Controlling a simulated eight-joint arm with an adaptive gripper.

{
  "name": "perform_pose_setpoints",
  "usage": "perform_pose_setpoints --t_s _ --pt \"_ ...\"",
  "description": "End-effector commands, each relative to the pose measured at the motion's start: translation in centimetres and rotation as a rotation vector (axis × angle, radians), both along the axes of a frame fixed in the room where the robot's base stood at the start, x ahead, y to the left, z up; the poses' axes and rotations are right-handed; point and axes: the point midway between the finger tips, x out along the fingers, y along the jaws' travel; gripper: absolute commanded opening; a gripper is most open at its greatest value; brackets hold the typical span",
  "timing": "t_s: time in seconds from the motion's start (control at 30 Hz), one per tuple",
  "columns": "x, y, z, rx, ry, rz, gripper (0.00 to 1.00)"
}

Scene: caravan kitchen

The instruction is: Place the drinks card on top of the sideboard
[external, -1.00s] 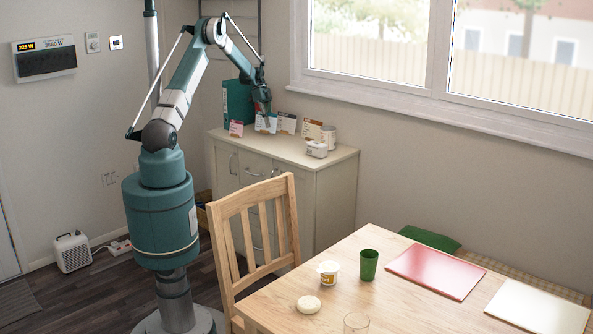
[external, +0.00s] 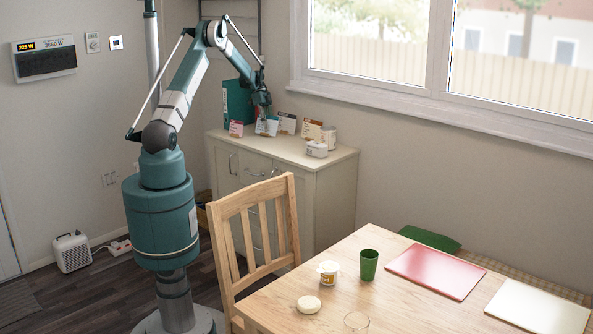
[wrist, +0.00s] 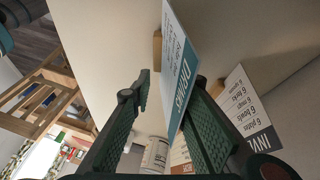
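The drinks card (external: 266,127), white with a blue "DRINKS" band, is at the sideboard top (external: 290,148), in the row of cards at its back. In the wrist view the drinks card (wrist: 180,70) reaches between my fingers, close beside the right one; the left finger stands well apart from it. Whether the right finger touches it is unclear. My gripper (external: 266,112) is just above the card in the external view. In the wrist view my gripper (wrist: 170,110) is open. The card's lower edge is hard to make out.
A pink card (external: 236,128) stands to the left, an inventory card (external: 287,123) and another card (external: 311,129) to the right. A jar (external: 328,138), a white tub (external: 317,149) and a teal binder (external: 238,100) share the top. The sideboard's front strip is clear.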

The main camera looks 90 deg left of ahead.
Motion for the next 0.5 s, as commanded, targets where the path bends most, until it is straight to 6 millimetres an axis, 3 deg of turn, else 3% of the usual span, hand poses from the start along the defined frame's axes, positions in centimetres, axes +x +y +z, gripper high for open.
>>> perform_pose_setpoints --t_s 0.27,0.5 --pt "0.0 0.0 0.2 0.000 0.000 0.000 0.18" --pt "-0.4 0.7 2.0 0.000 0.000 0.000 0.18"
